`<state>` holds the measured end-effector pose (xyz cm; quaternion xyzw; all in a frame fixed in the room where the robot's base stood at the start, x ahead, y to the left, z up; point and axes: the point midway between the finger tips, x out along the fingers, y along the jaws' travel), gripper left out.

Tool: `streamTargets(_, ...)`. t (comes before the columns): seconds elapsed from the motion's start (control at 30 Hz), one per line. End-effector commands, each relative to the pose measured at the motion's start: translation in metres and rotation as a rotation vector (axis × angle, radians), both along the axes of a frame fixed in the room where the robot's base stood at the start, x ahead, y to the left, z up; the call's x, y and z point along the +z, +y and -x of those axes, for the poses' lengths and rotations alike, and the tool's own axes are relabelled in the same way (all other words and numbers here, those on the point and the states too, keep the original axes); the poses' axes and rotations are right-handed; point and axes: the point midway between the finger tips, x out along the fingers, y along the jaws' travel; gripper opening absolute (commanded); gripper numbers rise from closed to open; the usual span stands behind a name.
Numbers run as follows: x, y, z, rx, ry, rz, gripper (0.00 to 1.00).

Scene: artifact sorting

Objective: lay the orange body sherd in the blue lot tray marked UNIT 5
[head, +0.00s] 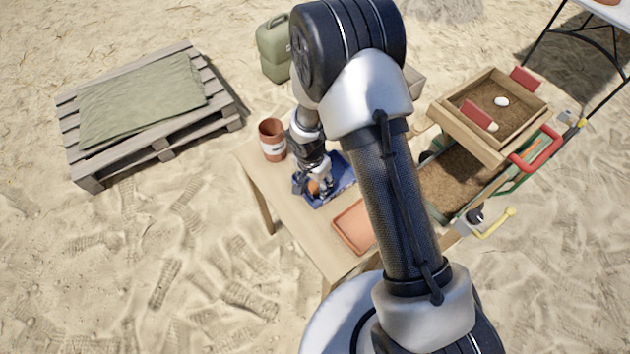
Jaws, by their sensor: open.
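The blue lot tray (345,181) lies on the wooden table, partly hidden by my arm and gripper; I cannot read any marking on it. My gripper (320,192) is open and points down over the left part of the tray. A small orange piece, likely the orange body sherd (314,187), shows at the tray between or just beside the fingers. I cannot tell whether it touches the fingers or rests on the tray floor.
A terracotta-coloured tray (352,228) lies nearer on the table (288,203). A brown pot with a pale label (271,140) stands at the table's far left corner. A wooden sieve box (460,125) stands right of my arm. A pallet (150,150) lies on the sand at left.

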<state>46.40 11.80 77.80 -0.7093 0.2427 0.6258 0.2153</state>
Motion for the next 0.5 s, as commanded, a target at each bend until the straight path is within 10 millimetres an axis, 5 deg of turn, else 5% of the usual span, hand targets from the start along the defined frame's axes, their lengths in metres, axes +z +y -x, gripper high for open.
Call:
streamTargets(0.17,0.012,0.001,0.000,0.000,-0.002,-0.001,0.51)
streamTargets(0.5,0.084,0.006,0.007,0.000,-0.003,-0.002,0.51)
